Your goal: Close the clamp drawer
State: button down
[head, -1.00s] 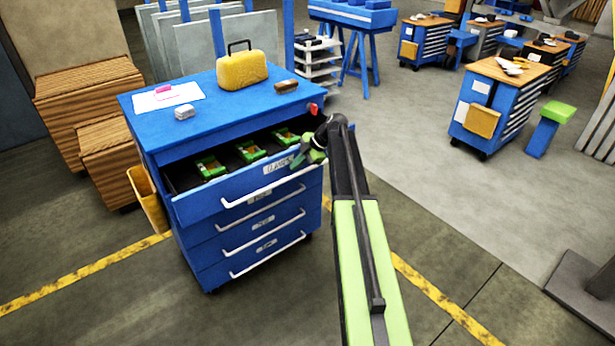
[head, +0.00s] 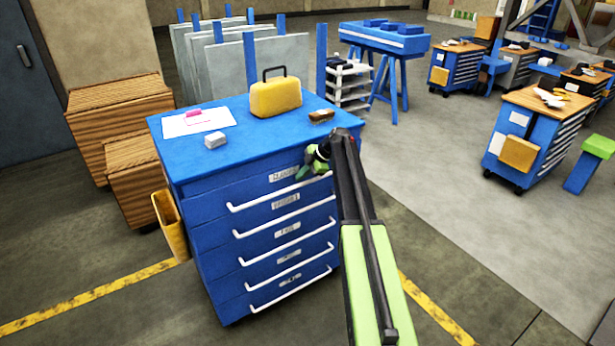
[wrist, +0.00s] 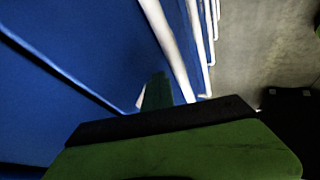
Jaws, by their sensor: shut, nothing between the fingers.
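The clamp drawer (head: 250,188) is the top drawer of the blue cabinet (head: 188,172). Its front looks flush with the drawers below, and its inside is hidden. Its white handle (head: 262,197) runs across the front, with a label above it. My gripper (head: 308,170) is at the right end of this drawer front, close to the handle; I cannot tell whether it touches. The fingers are shut with nothing in them. In the wrist view a green finger (wrist: 158,92) shows beside a white handle (wrist: 168,45) and the blue front.
On the cabinet top are a yellow case (head: 276,97), a brown block (head: 321,116), a grey block (head: 215,140) and a paper sheet (head: 200,121). A yellow bin (head: 170,225) hangs on the left side. Wooden crates (head: 118,125) stand left.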

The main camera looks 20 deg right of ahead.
jog(key=shift+w+a+r, duration=0.15)
jog(key=shift+w+a, duration=0.15)
jog(key=shift+w, duration=0.05)
jog(key=shift+d, duration=0.1)
jog(key=p+v, duration=0.8)
jog(key=v, duration=0.2)
jog(key=shift+s+d, duration=0.2)
jog(key=shift+s, duration=0.15)
